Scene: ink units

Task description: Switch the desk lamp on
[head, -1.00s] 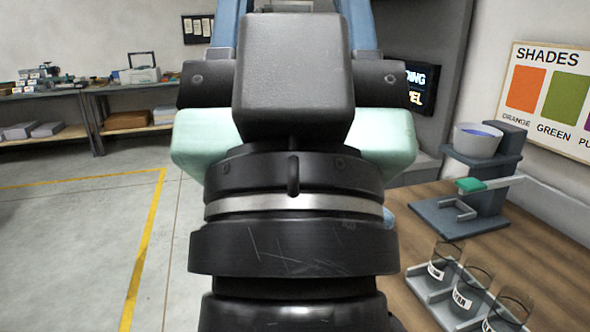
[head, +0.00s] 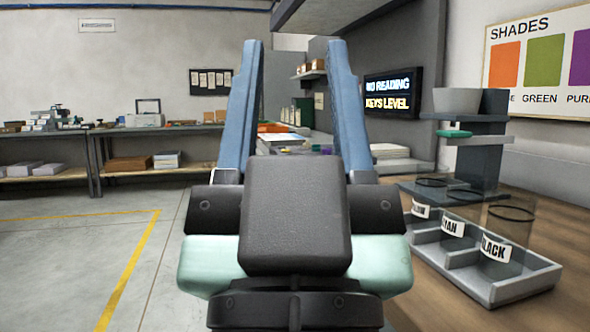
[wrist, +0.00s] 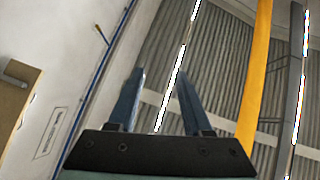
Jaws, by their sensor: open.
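My gripper (head: 294,48) is raised in the middle of the head view, with its two blue fingers apart and nothing between them. In the wrist view my gripper (wrist: 160,80) also shows open and empty, facing a corrugated ceiling and an orange beam. I cannot make out a desk lamp in either current view. My gripper and wrist hide part of the bench behind them.
The wooden bench (head: 440,275) at right bears a grey rack (head: 482,283) of labelled clear cups and a grey stand (head: 481,150) with a green part. A lit display (head: 391,94) and a shades board (head: 545,75) are behind. Open floor lies left.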

